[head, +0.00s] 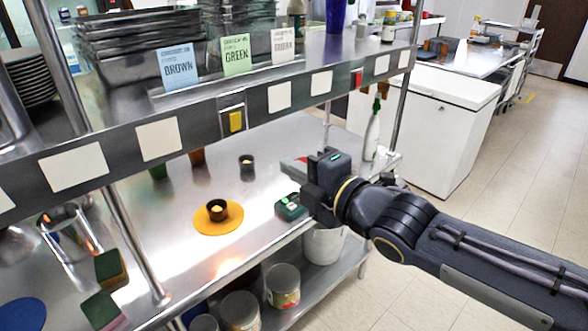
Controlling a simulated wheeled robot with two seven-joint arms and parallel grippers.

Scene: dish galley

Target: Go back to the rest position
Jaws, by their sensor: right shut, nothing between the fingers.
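My right gripper (296,207) reaches in from the right over the front edge of the steel table. It is shut and its fingertips are by a small dark green object (288,208) on the table; I cannot tell whether they touch. A dark cup (217,209) with something pale inside stands on a round orange mat (205,226), left of the gripper. A second small dark cup (247,168) stands farther back. My left gripper is not in view.
A shelf edge with blank labels (160,138) crosses above the steel table (262,238). Sponges (110,266) and a blue disc (22,314) lie at left. A spray bottle (372,135) stands at the back right. Cans (283,286) and a white bucket (323,243) are below. Floor at right is clear.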

